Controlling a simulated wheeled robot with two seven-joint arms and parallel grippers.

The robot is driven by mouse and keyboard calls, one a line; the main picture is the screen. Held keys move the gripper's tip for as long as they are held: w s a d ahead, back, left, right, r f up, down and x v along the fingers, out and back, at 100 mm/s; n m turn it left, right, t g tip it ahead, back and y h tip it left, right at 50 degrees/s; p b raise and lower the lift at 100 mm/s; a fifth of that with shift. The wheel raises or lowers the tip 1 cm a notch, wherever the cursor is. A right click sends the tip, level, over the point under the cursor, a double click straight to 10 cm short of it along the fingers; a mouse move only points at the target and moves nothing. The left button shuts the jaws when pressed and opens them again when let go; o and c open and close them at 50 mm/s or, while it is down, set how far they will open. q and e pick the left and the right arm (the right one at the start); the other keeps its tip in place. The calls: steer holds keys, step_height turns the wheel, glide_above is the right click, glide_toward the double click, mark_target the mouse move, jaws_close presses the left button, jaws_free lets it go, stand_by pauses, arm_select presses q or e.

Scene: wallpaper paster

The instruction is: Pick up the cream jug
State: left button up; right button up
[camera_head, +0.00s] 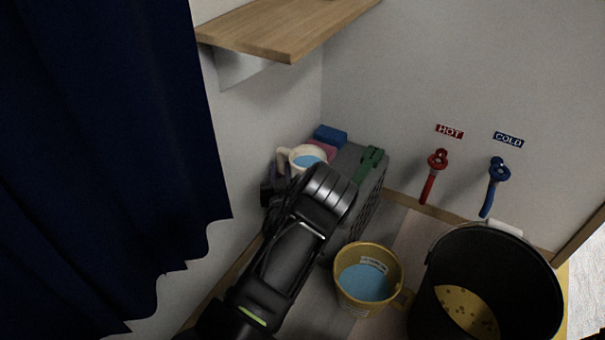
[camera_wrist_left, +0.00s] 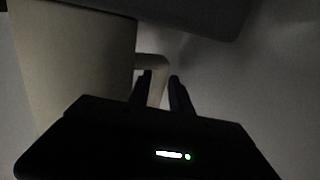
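The cream jug (camera_head: 282,157) stands upright on a grey crate-like stand against the wall, with blue liquid inside. Its handle is on its left side in the head view. My left gripper (camera_head: 279,180) is at the handle, partly hidden behind my own arm. In the left wrist view the jug's pale body (camera_wrist_left: 75,60) fills the left side. The handle (camera_wrist_left: 156,85) lies between the two dark fingers of the left gripper (camera_wrist_left: 162,88). A narrow gap shows on the handle's right, so the fingers look open around it. My right gripper is out of view.
A blue block (camera_head: 330,134), a pink item (camera_head: 322,148) and a green tool (camera_head: 370,163) share the stand (camera_head: 348,160). A yellow bucket (camera_head: 394,252) and black bucket (camera_head: 440,290) stand lower right. A wooden shelf (camera_head: 290,35) overhangs; a navy curtain (camera_head: 110,150) hangs left.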

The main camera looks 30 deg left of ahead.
arm_select(q)
jaws_close()
stand_by(1.3)
steer(key=shift+r, duration=0.1)
